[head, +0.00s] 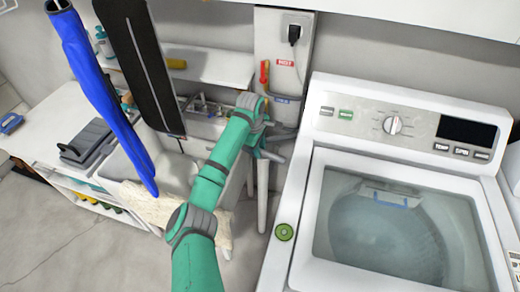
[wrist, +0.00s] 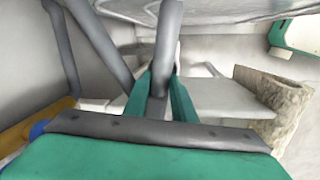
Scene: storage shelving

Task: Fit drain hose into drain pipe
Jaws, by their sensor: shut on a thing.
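My gripper (wrist: 161,92) is shut on a grey drain hose (wrist: 167,38), with its two teal fingers on either side of the hose in the wrist view. In the head view my gripper (head: 265,152) is beside the washing machine's back left corner, and a short grey piece of hose (head: 280,138) shows next to it. A grey pipe fitting (head: 286,112) sits on the wall box under the red and blue labels, just above my gripper. I cannot tell if it is the drain pipe's mouth. The hose end is not clearly visible.
The washing machine (head: 318,170) stands close on the right. A sink (head: 205,125) and a draped cloth (head: 150,203) are on the left. A plug (head: 294,34) is in the wall box.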

